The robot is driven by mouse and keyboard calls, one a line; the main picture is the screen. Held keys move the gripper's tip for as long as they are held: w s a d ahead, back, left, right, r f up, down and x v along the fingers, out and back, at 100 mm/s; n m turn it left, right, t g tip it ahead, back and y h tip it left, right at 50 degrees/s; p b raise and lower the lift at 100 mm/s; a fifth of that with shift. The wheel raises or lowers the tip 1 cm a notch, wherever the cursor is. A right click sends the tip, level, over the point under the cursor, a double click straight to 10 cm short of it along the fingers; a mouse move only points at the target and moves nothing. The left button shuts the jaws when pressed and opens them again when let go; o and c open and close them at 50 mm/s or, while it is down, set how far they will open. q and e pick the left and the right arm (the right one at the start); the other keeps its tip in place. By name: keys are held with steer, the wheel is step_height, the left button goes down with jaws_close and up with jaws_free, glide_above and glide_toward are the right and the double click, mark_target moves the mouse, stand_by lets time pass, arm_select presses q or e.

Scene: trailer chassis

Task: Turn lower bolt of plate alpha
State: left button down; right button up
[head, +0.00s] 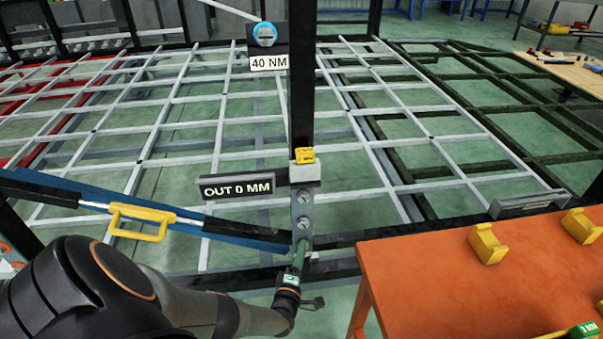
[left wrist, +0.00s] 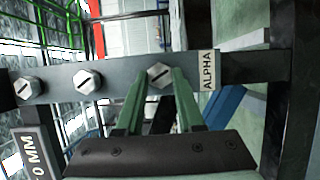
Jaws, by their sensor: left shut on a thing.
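Plate alpha is a grey plate (left wrist: 122,80) on a dark upright, with a white ALPHA label (left wrist: 208,71) at one end. It carries three hex bolts, each with a dark line across the head. The lower bolt (left wrist: 160,76) is the one nearest the label. My left gripper (left wrist: 160,82) has green fingers, one on each side of this bolt's head, and is shut on it. In the head view my left gripper (head: 300,254) is at the foot of the upright, where its fingers hide most of the lower bolt. The middle bolt (head: 303,223) and upper bolt (head: 304,197) show above it. My right gripper is not in view.
A sign (head: 237,189) reads OUT 0 MM, another (head: 268,63) 40 NM. A blue bar with a yellow handle (head: 140,222) lies left of the plate. An orange table (head: 440,275) with yellow holders stands close on the right. A pale grid frame (head: 180,130) spreads behind.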

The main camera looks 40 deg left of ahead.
arm_select(q)
steer(key=shift+s+d+f, duration=0.1)
steer(key=shift+d+f, duration=0.1)
steer(key=shift+d, duration=0.15)
steer(key=c, duration=1)
jaws_free()
steer(key=o, duration=0.5)
steer(key=shift+a+r, duration=0.1)
steer(key=shift+a, duration=0.1)
steer(key=shift+r, duration=0.1)
steer(key=p+v, duration=0.3)
steer(key=v, duration=0.9)
steer(key=shift+s, duration=0.2)
